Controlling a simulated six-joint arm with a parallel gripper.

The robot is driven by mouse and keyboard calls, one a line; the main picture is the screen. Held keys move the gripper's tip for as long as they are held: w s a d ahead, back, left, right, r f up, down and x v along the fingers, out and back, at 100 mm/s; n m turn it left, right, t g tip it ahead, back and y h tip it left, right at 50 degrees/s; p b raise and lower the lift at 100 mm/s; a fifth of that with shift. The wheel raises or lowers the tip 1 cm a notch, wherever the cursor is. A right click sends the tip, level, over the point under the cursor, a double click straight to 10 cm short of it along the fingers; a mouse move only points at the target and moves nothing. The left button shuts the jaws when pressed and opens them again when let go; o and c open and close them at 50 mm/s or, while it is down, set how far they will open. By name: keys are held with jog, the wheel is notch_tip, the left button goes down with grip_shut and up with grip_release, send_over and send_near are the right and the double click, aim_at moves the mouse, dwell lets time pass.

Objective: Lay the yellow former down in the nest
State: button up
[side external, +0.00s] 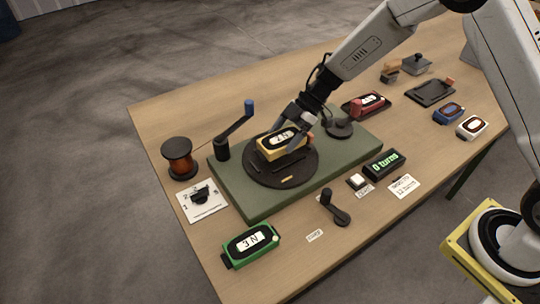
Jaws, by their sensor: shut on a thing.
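The yellow former (270,153), a block with a black oval and a white label on top, is in my gripper (297,138). My gripper is shut on it and points down at the round black plate (262,178) on the green base. The former is over the plate's upper part and looks roughly level. I cannot tell whether it touches the plate or is just above it. A slot and a small yellow mark show on the bare part of the plate. An empty black tray (432,92) with a raised rim lies at the back right. Which of these is the nest is not labelled.
A crank (235,132) and copper spool (178,158) stand left of the plate. A green former (250,243) lies in front, a red one (368,103) behind, blue (448,113) and white (473,127) ones right. The display (384,164) reads "0 turns". A black lever (336,207) stands in front.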

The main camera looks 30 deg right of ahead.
aim_at(284, 144)
jog(key=shift+w+f, duration=0.1)
jog(key=shift+f, duration=1.6)
jog(key=o, duration=1.3)
jog(key=shift+f, duration=0.15)
jog(key=shift+r, duration=0.3)
jog(key=v, duration=1.1)
jog(key=shift+d+r, duration=0.25)
jog(key=shift+d, duration=0.05)
